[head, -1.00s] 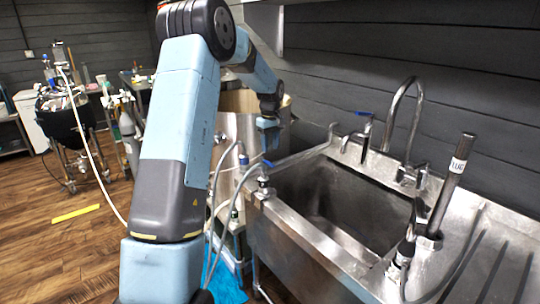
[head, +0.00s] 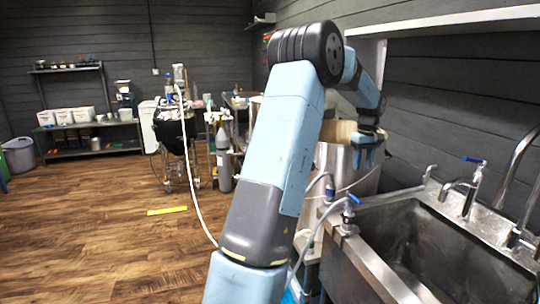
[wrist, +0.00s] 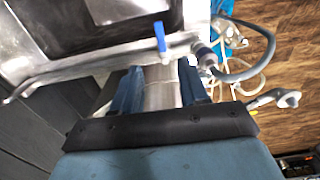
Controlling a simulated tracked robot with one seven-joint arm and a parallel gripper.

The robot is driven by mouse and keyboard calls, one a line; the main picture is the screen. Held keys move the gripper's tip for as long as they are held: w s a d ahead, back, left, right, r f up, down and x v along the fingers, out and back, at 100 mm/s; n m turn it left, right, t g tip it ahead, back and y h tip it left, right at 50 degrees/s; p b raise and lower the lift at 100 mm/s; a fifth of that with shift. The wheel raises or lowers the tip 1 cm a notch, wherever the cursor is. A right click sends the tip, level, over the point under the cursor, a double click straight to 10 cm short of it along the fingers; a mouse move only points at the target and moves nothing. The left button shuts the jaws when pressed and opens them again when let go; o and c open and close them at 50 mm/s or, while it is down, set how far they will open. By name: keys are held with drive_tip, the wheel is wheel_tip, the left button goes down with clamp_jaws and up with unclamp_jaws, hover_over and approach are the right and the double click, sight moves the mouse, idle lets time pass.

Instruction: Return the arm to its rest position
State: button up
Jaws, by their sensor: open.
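My arm, light blue and dark grey, rises through the middle of the head view and bends over to the right. My gripper (head: 368,152) hangs at its far end, in front of the large steel vessel (head: 345,172) and beyond the sink's far-left corner. In the wrist view my gripper (wrist: 158,88) has its two blue fingers apart, with nothing held between them. A steel surface shows behind the gap between the fingers.
The steel sink (head: 385,270) with taps (head: 470,190) is at the right, beside a dark wall. A hose with a blue-handled valve (head: 350,208) is at its left corner. A wheeled vessel (head: 178,130) and shelving (head: 90,140) stand farther back. Wooden floor (head: 110,240) is open at left.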

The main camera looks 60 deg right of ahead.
drive_tip(key=shift+w, duration=0.1)
drive_tip(key=w+a+r+n+t+h, duration=0.1)
drive_tip(key=w+a+r, duration=0.4)
drive_tip(key=w+a, duration=0.6)
drive_tip(key=w+a+r+n, duration=0.1)
drive_tip(key=w+a+r, duration=0.6)
drive_tip(key=w, duration=0.7)
drive_tip(key=w+a+r+n+t, duration=0.15)
drive_tip(key=w+a, duration=0.45)
drive_tip(key=a, duration=0.7)
drive_tip(key=w+a+r+n+t, duration=0.1)
drive_tip(key=w+a+n, duration=0.1)
drive_tip(key=a, duration=1.9)
drive_tip(key=s+a+f+n+t, duration=0.1)
drive_tip(key=s+a, duration=0.3)
drive_tip(key=a, duration=0.5)
drive_tip(key=s+a+f+n+t+y, duration=0.1)
drive_tip(key=s+a+f, duration=0.1)
drive_tip(key=s+a, duration=0.3)
drive_tip(key=a, duration=0.3)
drive_tip(key=shift+s+a+f+n, duration=0.25)
drive_tip(key=shift+a+f+n, duration=0.1)
drive_tip(key=shift+a+f, duration=0.05)
